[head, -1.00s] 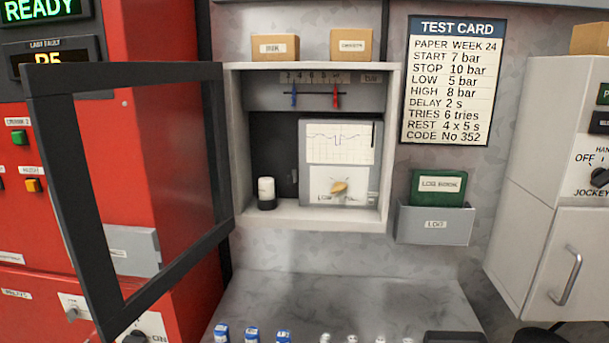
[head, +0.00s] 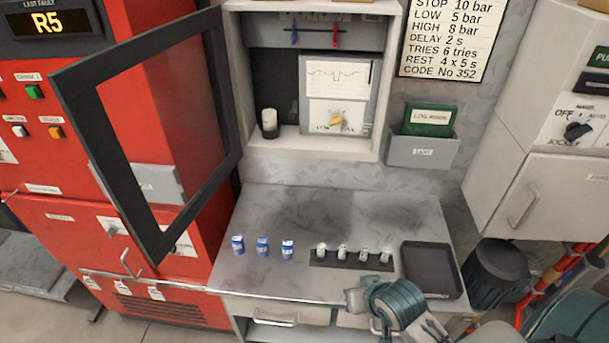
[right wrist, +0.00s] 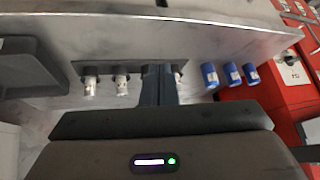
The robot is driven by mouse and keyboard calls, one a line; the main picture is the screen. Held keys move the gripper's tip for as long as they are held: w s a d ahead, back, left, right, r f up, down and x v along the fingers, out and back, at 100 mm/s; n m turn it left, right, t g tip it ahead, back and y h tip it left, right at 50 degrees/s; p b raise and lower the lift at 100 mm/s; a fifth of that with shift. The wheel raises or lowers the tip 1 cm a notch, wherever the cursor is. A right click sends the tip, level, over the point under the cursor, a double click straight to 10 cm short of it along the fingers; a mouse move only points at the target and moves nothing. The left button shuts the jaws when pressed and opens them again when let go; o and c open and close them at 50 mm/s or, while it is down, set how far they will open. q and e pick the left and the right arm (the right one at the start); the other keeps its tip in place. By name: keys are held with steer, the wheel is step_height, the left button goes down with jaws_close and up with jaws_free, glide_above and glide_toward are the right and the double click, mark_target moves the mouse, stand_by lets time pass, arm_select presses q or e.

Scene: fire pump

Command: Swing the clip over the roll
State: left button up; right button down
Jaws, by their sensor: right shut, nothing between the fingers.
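A small white roll (head: 269,118) with a dark base stands on the floor of the open wall cabinet (head: 385,100), at its left. Beside it is the recorder (head: 338,92), with a chart and a yellowish knob (head: 338,121). I cannot make out a clip for sure; the dark recess left of the recorder shows little detail. My right gripper (head: 358,291) is low over the front of the worktop, well below the cabinet. In the right wrist view its fingers (right wrist: 160,78) are shut and empty, overlapping the row of small white items. My left gripper is not in view.
The framed cabinet door (head: 165,215) stands open at the left. Blue cylinders (head: 262,246), small white items in a dark rack (head: 342,252) and a black tray (head: 432,268) are on the worktop (head: 300,210). The worktop's back is clear. A log book holder (head: 422,151) hangs right of the cabinet.

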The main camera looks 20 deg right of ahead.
steer(key=w+d+r+m+t+y, duration=0.1)
steer(key=w+d+r+m+t, duration=0.1)
steer(key=w+r, duration=0.6)
steer(key=w+d+r+m+t+y, duration=0.1)
steer(key=w+d+r+m+t, duration=0.2)
steer(key=w+r+m+t, duration=0.2)
steer(key=w+d+r+m+t+y, duration=0.1)
steer(key=w+d+r+m+t, duration=0.2)
steer(key=w+r, duration=0.7)
step_height(320, 180, up, 4)
steer(key=m, duration=0.2)
steer(key=shift+w+m+t+y+p, duration=0.3)
steer(key=shift+w+m, duration=0.1)
steer(key=shift+d+f, duration=0.1)
steer(key=shift+f, duration=0.05)
